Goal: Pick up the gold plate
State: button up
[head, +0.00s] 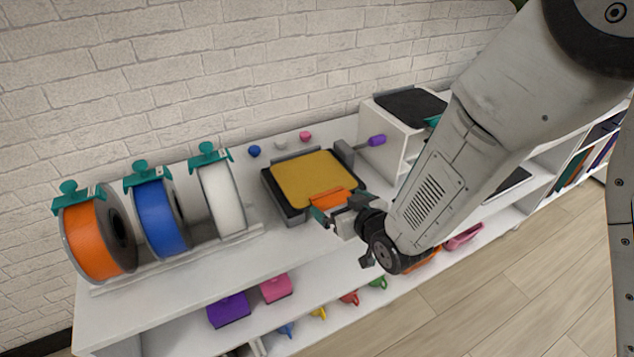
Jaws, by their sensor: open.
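The gold plate (302,175) is a flat, square sheet with rounded corners. It lies on a dark square base (290,211) on the white shelf top. An orange tab (328,199) shows at its near right edge. My gripper (325,214) is at that near edge, close to the orange tab, and is open. Its teal-tipped fingers are small in this view, and part of the near edge is hidden by them. I cannot tell whether the fingers touch the tab.
Orange (89,240), blue (157,219) and white (219,198) spools stand in a rack at left. A white box unit (385,134) with a black top stands at right. Small bins sit on the lower shelf. The brick wall closes the back.

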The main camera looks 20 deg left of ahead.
jog(key=shift+x, duration=1.2)
jog(key=c, duration=0.7)
jog(key=shift+r, duration=0.2)
notch_tip(320, 180, up, 10)
jog(key=shift+f, duration=0.15)
